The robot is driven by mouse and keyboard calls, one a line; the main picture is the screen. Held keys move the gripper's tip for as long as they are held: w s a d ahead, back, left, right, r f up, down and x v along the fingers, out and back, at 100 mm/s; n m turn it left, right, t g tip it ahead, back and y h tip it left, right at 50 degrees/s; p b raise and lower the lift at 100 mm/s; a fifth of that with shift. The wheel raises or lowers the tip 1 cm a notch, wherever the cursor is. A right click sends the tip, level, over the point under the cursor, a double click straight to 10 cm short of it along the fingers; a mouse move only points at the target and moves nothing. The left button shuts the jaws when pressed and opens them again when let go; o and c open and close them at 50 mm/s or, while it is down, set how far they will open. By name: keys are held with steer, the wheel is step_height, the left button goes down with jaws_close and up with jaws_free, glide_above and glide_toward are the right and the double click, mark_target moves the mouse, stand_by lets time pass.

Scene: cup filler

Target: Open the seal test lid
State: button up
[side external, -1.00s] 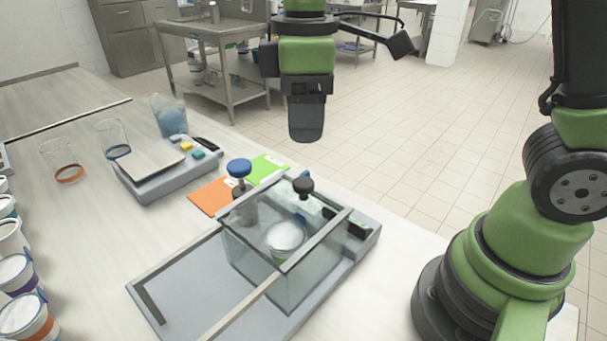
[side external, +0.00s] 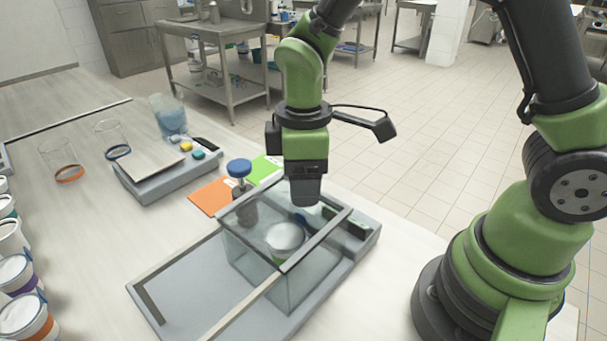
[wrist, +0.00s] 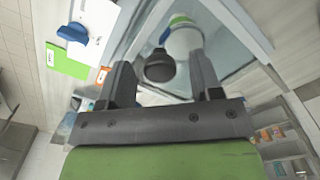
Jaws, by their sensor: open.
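The seal test station is a clear box (side external: 270,265) on a grey base, with a see-through lid in a grey frame (side external: 318,240) lying shut across its top. A white cup (side external: 286,238) stands inside the box. The lid's round black knob (wrist: 160,67) shows in the wrist view, between the fingers of my open gripper (wrist: 162,75).
Orange (side external: 212,196) and green (side external: 262,168) cards lie behind the box. A scale (side external: 160,172), clear cups and several tubs stand to the left.

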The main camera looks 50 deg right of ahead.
jaws_close()
steer(key=a, duration=1.2)
jaws_free()
steer(key=shift+r, duration=0.1)
step_height(320, 180, up, 10)
